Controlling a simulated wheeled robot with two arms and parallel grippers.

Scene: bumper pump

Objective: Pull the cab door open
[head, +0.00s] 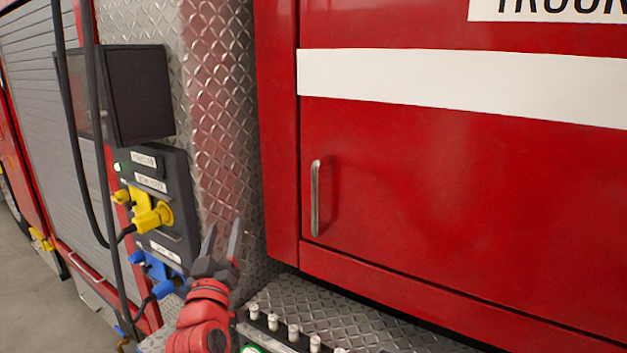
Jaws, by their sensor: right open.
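The red cab door (440,200) fills the right side of the head view, with a white stripe across it. It looks shut. Its vertical metal handle (316,198) is near the door's left edge. My right gripper (224,240) is open and empty, with its fingers pointing up. It appears left of the handle and lower, in front of the diamond-plate panel, apart from the handle. My left gripper is not in view.
A dark control box (160,200) with yellow and blue plugs and hanging black cables stands left of my right gripper. A dark screen (140,93) is above it. Several small metal knobs (273,322) stand on the ledge below. A grey roller shutter (35,90) is far left.

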